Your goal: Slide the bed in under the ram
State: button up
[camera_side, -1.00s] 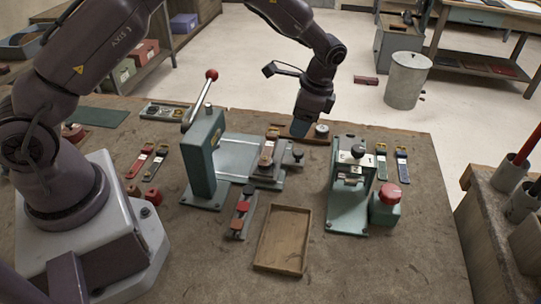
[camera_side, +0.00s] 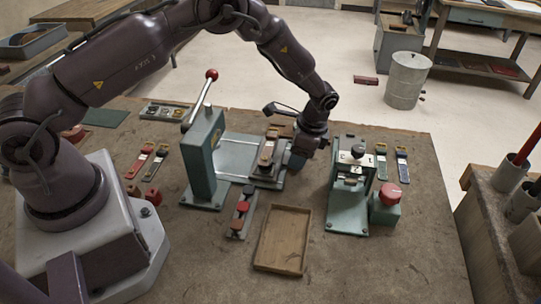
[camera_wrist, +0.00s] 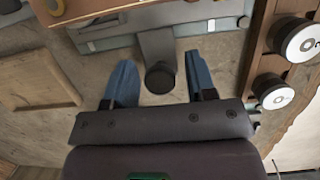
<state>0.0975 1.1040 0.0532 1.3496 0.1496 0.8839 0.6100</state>
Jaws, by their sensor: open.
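The green press with its red-knobbed lever (camera_side: 203,155) stands upright left of centre in the side view; its ram is hard to make out. The bed (camera_side: 265,172) sits on pale rails to the right of the press, with a tan strip-shaped piece (camera_side: 267,152) on it. My gripper (camera_side: 296,160) is low at the bed's right end. In the wrist view its two blue fingers (camera_wrist: 158,68) are open on either side of the bed's dark round knob (camera_wrist: 160,78), with visible gaps. In the side view my gripper mostly hides this knob.
An empty wooden tray (camera_side: 283,240) lies in front of the bed. A second green device (camera_side: 350,185) with a red-buttoned box (camera_side: 385,205) stands to the right. A small clamp-like tool with a red part (camera_side: 242,213) lies in front of the press.

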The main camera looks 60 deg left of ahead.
aim_at(266, 146)
jog(key=c, duration=0.5)
jog(key=shift+s+a, duration=1.4)
jog(key=shift+a, duration=0.05)
jog(key=shift+s+a, duration=0.1)
jog(key=shift+s+a, duration=1.3)
jog(key=shift+s, duration=0.05)
jog(key=shift+s+a, duration=1.4)
jog(key=shift+a, duration=0.05)
jog(key=o, duration=0.5)
